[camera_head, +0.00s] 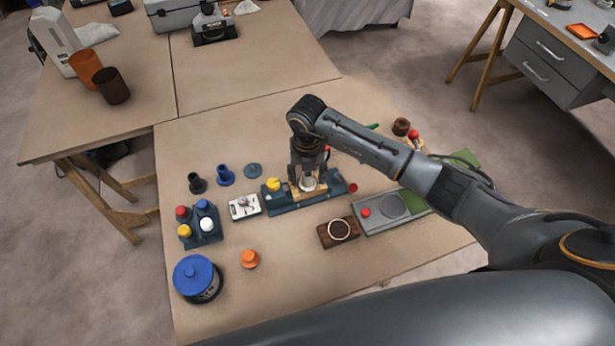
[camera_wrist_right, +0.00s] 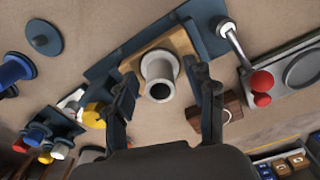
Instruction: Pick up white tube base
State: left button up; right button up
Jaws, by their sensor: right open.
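The white tube base (camera_head: 308,184) is a short pale tube with an open top. It stands on a wooden block (camera_head: 295,193) set in a dark blue-grey fixture (camera_head: 335,188). In the right wrist view the tube base (camera_wrist_right: 160,68) shows between and just beyond my fingertips, with its dark hole facing the camera. My right gripper (camera_head: 308,172) comes down over it from above. In the right wrist view its two fingers (camera_wrist_right: 167,92) are spread apart with nothing gripped. The gripper hides part of the tube base in the head view. My left gripper is not in view.
A yellow knob (camera_head: 273,184) stands on the fixture's left end. A brown block with a ring (camera_head: 338,230) and a grey panel with a red button (camera_head: 385,211) lie to the right. A bottle rack (camera_head: 200,238) and blue-lidded jar (camera_head: 196,280) stand left. The front middle table is mostly clear.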

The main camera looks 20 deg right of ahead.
jog(key=c, duration=0.3)
grip_shut()
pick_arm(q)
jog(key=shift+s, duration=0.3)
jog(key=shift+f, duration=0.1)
